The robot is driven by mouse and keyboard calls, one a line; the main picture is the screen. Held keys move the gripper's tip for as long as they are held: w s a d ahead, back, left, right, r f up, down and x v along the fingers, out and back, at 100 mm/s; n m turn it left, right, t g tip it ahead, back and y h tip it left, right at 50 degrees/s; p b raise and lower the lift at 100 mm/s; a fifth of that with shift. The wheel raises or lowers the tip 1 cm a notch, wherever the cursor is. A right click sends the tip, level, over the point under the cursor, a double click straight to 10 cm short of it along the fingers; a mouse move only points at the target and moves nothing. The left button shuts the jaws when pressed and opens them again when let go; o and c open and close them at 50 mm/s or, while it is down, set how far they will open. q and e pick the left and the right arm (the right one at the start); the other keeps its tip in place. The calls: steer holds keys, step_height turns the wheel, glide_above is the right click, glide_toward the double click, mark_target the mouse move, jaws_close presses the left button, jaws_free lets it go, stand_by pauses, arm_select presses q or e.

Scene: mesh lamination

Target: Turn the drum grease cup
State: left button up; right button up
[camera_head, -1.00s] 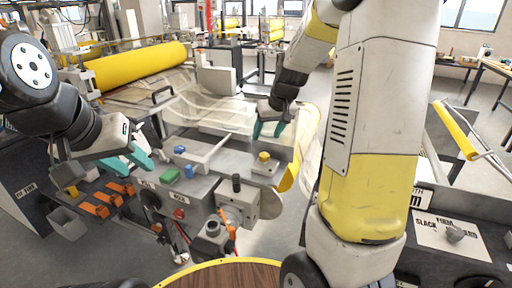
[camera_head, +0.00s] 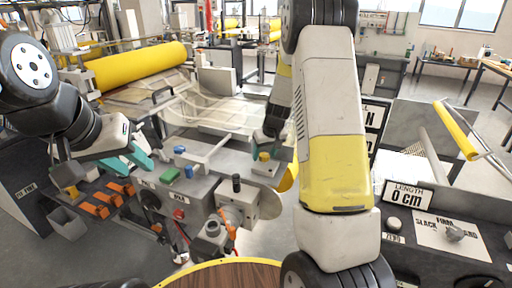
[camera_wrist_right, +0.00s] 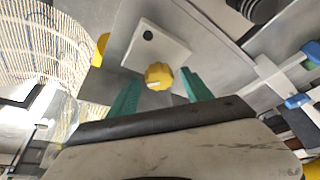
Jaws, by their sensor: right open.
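The drum grease cup appears to be the small yellow knob (camera_head: 264,157) on a pale block of the machine. In the right wrist view the yellow cup (camera_wrist_right: 159,76) is faceted and sits on a square plate (camera_wrist_right: 152,47). My right gripper (camera_head: 268,139) is just above and beside the cup. In the right wrist view my right gripper (camera_wrist_right: 157,92) is open, with its teal fingers on either side of the cup and gaps showing. My left gripper (camera_head: 140,161) has teal fingertips and hangs empty over the left of the machine; its fingers look spread apart.
A green button (camera_head: 169,175) and blue knobs (camera_head: 180,150) sit left of the cup. A yellow roller (camera_head: 142,65) lies behind. Orange clips (camera_head: 95,209) are at the lower left. A length sign (camera_head: 406,195) stands at right. A round wooden top (camera_head: 225,275) is in front.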

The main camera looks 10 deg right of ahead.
jaws_close()
steer(key=shift+m, duration=0.3)
steer(key=m, duration=0.1)
steer(key=m+h, duration=0.1)
steer(key=m, duration=0.2)
steer(key=shift+a+h, duration=0.25)
steer(key=shift+h, duration=0.15)
steer(key=shift+m+g+h, duration=0.3)
steer(key=shift+m+h, duration=0.4)
steer(key=shift+m, duration=1.3)
steer(key=shift+w, duration=0.1)
jaws_free()
